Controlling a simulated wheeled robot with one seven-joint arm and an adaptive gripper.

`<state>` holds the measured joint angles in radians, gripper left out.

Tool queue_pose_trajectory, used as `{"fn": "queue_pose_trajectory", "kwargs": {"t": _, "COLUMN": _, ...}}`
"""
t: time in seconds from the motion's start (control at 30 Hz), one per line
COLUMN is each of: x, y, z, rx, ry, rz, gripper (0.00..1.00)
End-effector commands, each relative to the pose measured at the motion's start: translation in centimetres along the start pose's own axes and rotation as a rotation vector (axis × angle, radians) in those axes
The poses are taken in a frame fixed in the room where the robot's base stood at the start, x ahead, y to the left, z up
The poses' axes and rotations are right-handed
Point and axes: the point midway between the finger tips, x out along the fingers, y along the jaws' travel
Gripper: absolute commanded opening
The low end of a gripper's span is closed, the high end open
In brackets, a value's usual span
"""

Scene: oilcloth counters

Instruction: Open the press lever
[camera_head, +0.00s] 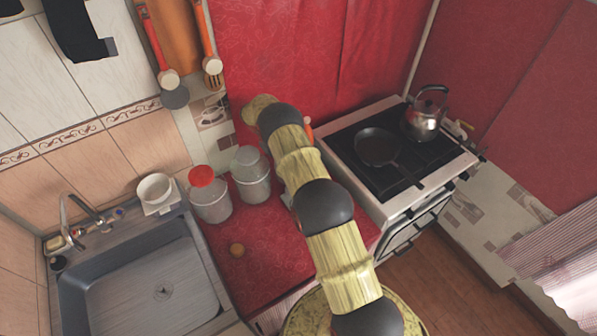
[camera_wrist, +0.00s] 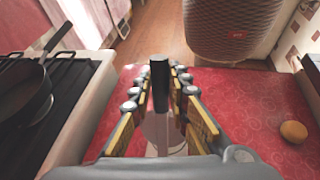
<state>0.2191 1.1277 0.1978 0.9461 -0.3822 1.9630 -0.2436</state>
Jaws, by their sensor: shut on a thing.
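In the wrist view my gripper (camera_wrist: 163,76) reaches over the red counter, with one row of finger pads on each side of a dark upright lever (camera_wrist: 159,82). The fingers are shut on this lever. Below its dark grip a thin pale stem shows, above a pale round body (camera_wrist: 160,128) that is mostly hidden by the fingers. I take this to be the press. In the head view my arm covers the gripper, the lever and most of the press.
A stove (camera_head: 439,169) with a pan (camera_head: 376,148) and kettle (camera_head: 423,123) stands right. A sink (camera_head: 150,287) is left.

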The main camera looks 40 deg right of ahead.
Motion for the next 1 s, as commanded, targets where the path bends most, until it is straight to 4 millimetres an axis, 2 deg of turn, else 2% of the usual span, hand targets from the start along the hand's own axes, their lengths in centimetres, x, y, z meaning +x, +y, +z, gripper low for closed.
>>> {"fn": "queue_pose_trajectory", "kwargs": {"t": 0.03, "x": 0.03, "y": 0.03, "z": -0.12, "rx": 0.0, "ry": 0.003, "rz": 0.001, "gripper": 0.0}}
{"fn": "queue_pose_trajectory", "kwargs": {"t": 0.07, "x": 0.04, "y": 0.03, "z": -0.12, "rx": 0.0, "ry": 0.003, "rz": 0.001, "gripper": 0.18}}
{"fn": "queue_pose_trajectory", "kwargs": {"t": 0.4, "x": 0.04, "y": 0.02, "z": -0.06, "rx": 0.0, "ry": 0.001, "rz": 0.0, "gripper": 0.36}}
{"fn": "queue_pose_trajectory", "kwargs": {"t": 1.0, "x": 0.58, "y": -0.09, "z": 0.31, "rx": 0.006, "ry": 0.038, "rz": 0.0, "gripper": 0.36}}
